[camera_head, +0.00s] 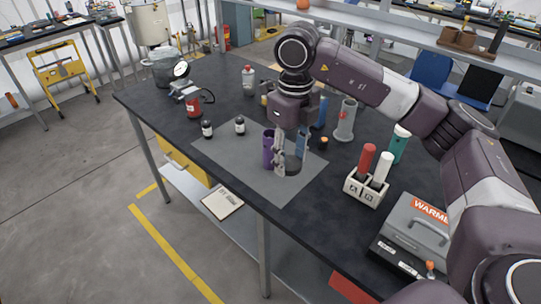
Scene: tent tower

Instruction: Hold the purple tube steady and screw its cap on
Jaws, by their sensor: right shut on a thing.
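The purple tube (268,148) stands upright on the grey mat, partly covered by a finger of my right gripper. My right gripper (291,163) points down just right of the tube. A dark round piece (293,168), which looks like a cap, sits low between its fingertips, and the gripper appears shut on it. The picture is too small to tell its exact shape or whether it touches the mat. The purple tube seems to be beside the fingers, not between them. My left gripper is not in view.
The grey mat (234,162) lies on the black table. A blue tube (320,112), a grey cylinder (345,120) and a white rack (366,190) with red and white tubes stand right. A grey heater (415,228) is front right.

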